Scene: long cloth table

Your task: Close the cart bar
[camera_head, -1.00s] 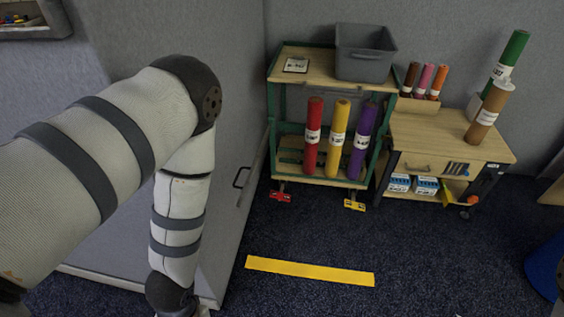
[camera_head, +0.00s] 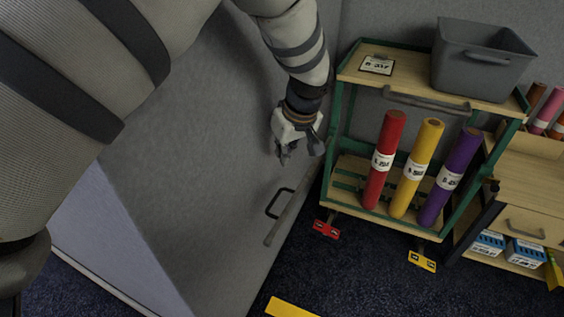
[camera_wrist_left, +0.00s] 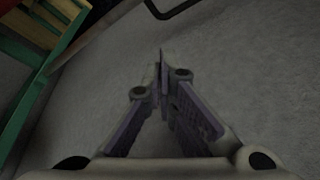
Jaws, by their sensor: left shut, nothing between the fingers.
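The green-framed cart (camera_head: 336,120) stands against the back wall in the head view, holding red, yellow and purple rolls upright. A thin grey bar (camera_head: 292,207) with a black loop handle (camera_head: 272,204) slants out from the cart's left side toward me, clear of the cart's front. Its joint with the cart is not clear. My left gripper (camera_head: 301,154) is shut and empty, left of the cart and above the bar, apart from it. In the left wrist view its fingers (camera_wrist_left: 163,75) meet, with the black handle (camera_wrist_left: 172,8) at the top edge. My right gripper is not in view.
A grey bin (camera_head: 480,62) and a label card (camera_head: 377,65) are on the cart's top. A wooden side cart (camera_head: 520,180) stands close on the right. A grey panel (camera_head: 190,160) lies left of the bar.

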